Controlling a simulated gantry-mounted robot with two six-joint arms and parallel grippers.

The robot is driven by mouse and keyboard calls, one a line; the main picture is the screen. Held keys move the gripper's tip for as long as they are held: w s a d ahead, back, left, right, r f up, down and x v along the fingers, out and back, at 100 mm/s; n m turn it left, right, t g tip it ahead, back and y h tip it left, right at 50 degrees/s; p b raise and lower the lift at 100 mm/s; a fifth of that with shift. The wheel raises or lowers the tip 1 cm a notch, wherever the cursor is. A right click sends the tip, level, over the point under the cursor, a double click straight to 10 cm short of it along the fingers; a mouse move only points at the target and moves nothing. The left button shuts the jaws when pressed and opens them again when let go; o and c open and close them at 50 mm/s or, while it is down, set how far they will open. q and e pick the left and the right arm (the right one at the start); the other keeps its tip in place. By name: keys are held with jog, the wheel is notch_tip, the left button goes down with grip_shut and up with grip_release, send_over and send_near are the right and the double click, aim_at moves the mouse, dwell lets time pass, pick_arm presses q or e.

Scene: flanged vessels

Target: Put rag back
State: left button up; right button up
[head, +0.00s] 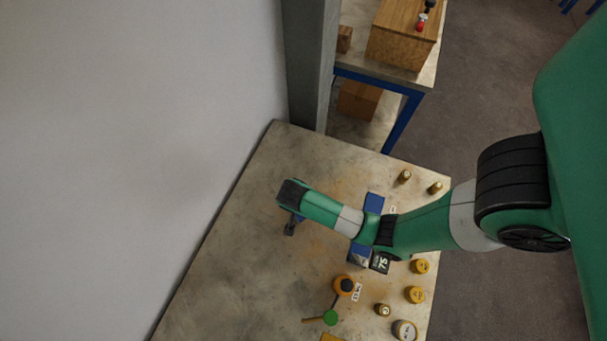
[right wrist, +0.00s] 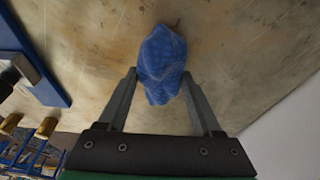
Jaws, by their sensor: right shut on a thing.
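The blue rag (right wrist: 162,58) is bunched up between the fingertips of my right gripper (right wrist: 160,76) in the right wrist view. The gripper is shut on it, and the worn tabletop shows behind it. How far the rag is from the tabletop is not clear. In the head view my right arm reaches in from the right across the table, and the right gripper (head: 290,228) is over the table's left part. The rag cannot be made out clearly there. My left gripper is not in view.
A wall borders the table's left edge.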

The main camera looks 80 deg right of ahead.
jog(key=shift+f, duration=0.45)
jog(key=shift+r, duration=0.1)
jog(key=o, duration=1.3)
jog(key=shift+o, duration=0.2)
